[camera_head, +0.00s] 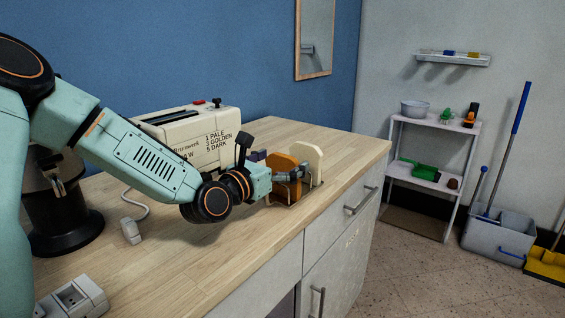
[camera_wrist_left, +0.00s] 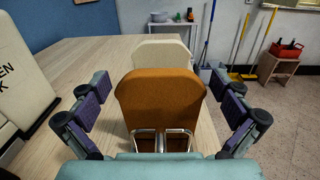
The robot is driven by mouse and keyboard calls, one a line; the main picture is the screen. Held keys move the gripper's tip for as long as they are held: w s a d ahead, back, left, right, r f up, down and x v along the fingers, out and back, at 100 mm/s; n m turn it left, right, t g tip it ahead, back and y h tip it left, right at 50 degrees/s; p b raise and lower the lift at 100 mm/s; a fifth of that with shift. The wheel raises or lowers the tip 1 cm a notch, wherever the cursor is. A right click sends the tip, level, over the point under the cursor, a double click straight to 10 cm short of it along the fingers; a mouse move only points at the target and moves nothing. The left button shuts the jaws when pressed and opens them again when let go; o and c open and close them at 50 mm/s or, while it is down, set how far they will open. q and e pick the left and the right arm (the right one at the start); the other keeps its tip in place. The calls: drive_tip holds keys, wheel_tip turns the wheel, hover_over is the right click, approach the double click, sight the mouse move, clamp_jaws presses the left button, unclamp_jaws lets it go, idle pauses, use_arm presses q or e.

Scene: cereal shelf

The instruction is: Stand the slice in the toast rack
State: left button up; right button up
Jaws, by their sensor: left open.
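A brown toasted slice (camera_head: 284,168) stands upright in the wire toast rack (camera_wrist_left: 147,142) on the counter. It also shows in the middle of the left wrist view (camera_wrist_left: 160,95), its lower edge behind the rack's wire loops. A pale slice (camera_head: 308,157) stands upright just behind it, and shows in the wrist view (camera_wrist_left: 161,50). My left gripper (camera_head: 279,168) is open, one finger on each side of the brown slice. In the wrist view the gripper (camera_wrist_left: 163,90) shows a gap between each finger and the slice. The rack is partly hidden by the gripper. My right gripper is out of view.
A cream toaster (camera_head: 195,135) stands behind my left arm on the wooden counter (camera_head: 240,240). A plug (camera_head: 131,231) and a socket block (camera_head: 75,298) lie at the front left. The counter's right edge is close to the rack.

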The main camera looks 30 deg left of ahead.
use_arm(q)
wheel_tip(320, 180, up, 10)
drive_tip(key=shift+f, duration=0.25)
drive_tip(key=shift+f, duration=0.1)
idle(0.4)
wheel_tip(320, 180, down, 9)
drive_tip(key=shift+f, duration=0.4)
drive_tip(key=shift+w+r+p, duration=0.1)
drive_tip(key=shift+r+p, duration=0.7)
drive_tip(key=shift+p, duration=0.1)
drive_tip(key=shift+r+p, duration=0.35)
drive_tip(key=shift+r, duration=0.1)
drive_tip(key=shift+f, duration=0.15)
